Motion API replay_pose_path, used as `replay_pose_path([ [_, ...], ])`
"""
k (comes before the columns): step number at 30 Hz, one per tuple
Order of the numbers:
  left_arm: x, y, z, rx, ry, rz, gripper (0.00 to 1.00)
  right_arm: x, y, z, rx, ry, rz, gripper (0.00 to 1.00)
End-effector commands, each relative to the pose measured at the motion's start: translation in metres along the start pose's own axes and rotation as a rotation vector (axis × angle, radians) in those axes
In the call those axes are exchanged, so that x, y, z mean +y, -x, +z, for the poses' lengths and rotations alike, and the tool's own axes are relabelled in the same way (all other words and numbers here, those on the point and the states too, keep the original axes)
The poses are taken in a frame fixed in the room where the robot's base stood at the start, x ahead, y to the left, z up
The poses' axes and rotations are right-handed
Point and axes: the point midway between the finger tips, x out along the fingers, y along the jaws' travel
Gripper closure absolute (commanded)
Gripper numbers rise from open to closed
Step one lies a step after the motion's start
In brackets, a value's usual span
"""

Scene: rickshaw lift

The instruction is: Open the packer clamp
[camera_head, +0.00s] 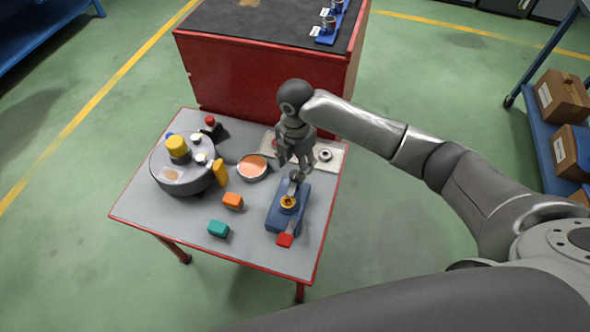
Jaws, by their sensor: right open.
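A blue fixture (284,217), which looks like the packer clamp, sits at the right side of the grey-topped work table (150,212). It has a metal arm on top, a yellow-orange ring (289,202) and a red block (285,240) at its near end. I cannot tell whether the clamp is open or shut. My right gripper (295,168) is open and points down just above the far end of the fixture. It partly hides that end, and I cannot tell whether they touch. My left gripper is not in view.
A round grey device with a yellow knob (177,148) stands at the table's left. A red cabinet (265,75) stands behind. The table's near left is clear.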

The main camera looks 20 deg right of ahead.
Motion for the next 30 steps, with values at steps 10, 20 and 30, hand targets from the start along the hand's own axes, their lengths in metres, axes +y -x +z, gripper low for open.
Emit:
replay_pose_path([
  [10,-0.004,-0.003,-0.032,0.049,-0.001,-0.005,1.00,0.000,-0.041,0.000,0.000,0.000,0.000,0.49],
  [20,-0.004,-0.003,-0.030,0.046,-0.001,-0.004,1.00,0.000,-0.043,0.000,-0.001,0.000,0.001,0.53],
  [30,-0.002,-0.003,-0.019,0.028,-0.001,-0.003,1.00,0.000,-0.042,0.000,0.000,0.000,0.001,0.95],
])
